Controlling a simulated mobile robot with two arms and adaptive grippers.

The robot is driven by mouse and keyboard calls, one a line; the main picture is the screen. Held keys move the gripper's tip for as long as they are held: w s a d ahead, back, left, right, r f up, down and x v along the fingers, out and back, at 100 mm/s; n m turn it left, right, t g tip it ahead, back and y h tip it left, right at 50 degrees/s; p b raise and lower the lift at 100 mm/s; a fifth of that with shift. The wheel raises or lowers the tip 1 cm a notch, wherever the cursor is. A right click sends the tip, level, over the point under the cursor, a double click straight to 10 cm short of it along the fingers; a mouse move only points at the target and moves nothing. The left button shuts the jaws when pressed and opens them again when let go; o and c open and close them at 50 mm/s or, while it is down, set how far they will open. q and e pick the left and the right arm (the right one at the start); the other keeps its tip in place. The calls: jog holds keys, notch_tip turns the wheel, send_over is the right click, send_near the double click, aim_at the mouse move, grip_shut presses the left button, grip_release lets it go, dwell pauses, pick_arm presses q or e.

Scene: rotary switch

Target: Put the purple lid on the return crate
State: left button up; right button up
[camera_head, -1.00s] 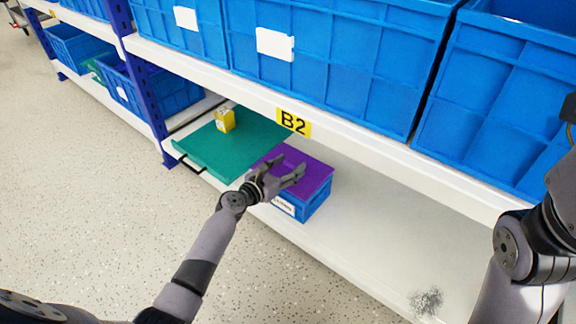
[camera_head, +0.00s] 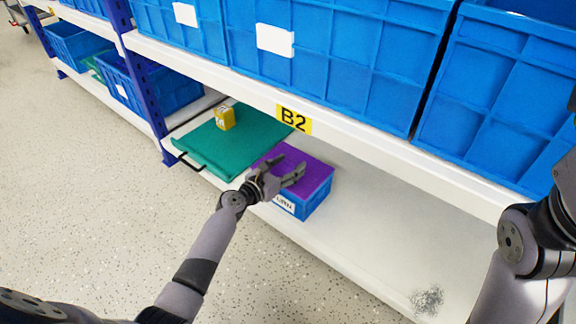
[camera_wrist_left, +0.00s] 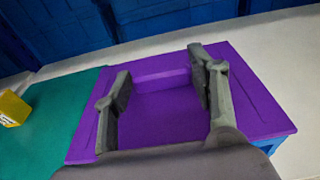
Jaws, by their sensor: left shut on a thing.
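The purple lid (camera_head: 318,177) lies over the top of the blue return crate (camera_head: 318,204), which has a white label on its front. The lid looks flat and lined up with the crate. My left gripper (camera_head: 288,172) is over the lid, shut on its raised middle part. In the left wrist view, the fingers (camera_wrist_left: 161,72) stand on either side of this raised part of the lid (camera_wrist_left: 255,110). A strip of the blue crate (camera_wrist_left: 284,146) shows under the lid's edge. My right arm shows at the right edge, but its gripper is out of view.
The upper shelf edge with a B2 label (camera_head: 294,119) and large blue bins (camera_head: 330,65) stand close above.

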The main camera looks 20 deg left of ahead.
dwell(0.4)
pick_arm(q)
jog(key=o, duration=1.3)
jog(key=shift+f, duration=0.1)
